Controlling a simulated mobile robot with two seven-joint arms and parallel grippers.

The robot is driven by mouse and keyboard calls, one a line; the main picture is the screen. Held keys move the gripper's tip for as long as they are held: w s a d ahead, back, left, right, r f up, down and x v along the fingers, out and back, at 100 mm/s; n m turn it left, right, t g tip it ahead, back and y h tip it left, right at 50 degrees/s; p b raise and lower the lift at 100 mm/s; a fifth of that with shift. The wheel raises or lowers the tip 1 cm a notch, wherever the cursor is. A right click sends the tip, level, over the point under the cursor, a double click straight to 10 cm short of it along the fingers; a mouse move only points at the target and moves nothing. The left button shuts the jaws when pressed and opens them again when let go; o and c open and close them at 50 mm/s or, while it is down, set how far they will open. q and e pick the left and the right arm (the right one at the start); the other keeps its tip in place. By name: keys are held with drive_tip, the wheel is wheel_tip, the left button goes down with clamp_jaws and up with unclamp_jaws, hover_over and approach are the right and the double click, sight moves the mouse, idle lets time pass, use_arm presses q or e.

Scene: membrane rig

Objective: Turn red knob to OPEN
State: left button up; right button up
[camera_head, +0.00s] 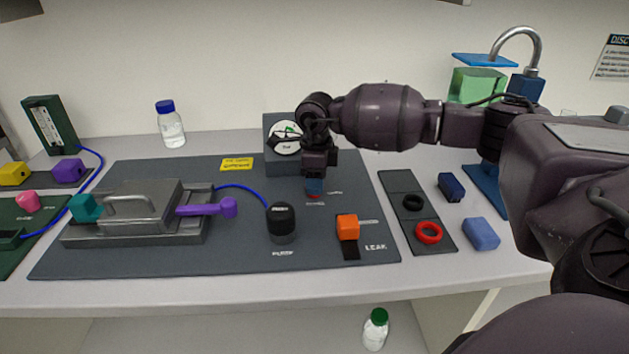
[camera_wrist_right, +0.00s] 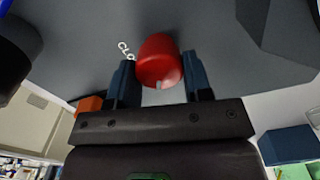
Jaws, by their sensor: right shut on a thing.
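The red knob (camera_wrist_right: 160,60) shows in the right wrist view, standing up from the dark grey board. My right gripper (camera_wrist_right: 162,78) has its two blue fingers on either side of the knob and is shut on it. Part of a white label starting "CLO" shows beside the knob; the rest is hidden. In the head view my right gripper (camera_head: 315,187) points down onto the board in front of the round gauge (camera_head: 285,138), and it hides nearly all of the knob. The knob's pointing direction cannot be made out. My left gripper is not in view.
A black knob (camera_head: 281,222) stands left of my right gripper, and an orange block-shaped handle (camera_head: 347,227) stands nearer the front. A metal cell (camera_head: 140,207) with a purple lever (camera_head: 207,208) is at left. A tray (camera_head: 398,183) with black and red rings lies right.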

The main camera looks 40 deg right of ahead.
drive_tip(key=shift+f+n, duration=0.1)
drive_tip(key=shift+n, duration=0.7)
drive_tip(key=n+b, duration=0.1)
drive_tip(key=n, duration=0.1)
drive_tip(key=shift+w+n, duration=0.1)
drive_tip(key=shift+n, duration=0.6)
drive_tip(key=o, duration=0.9)
wheel_tip(320, 180, up, 10)
drive_tip(key=shift+f+p, duration=0.25)
drive_tip(key=shift+p, duration=0.1)
drive_tip(key=shift+r, duration=0.8)
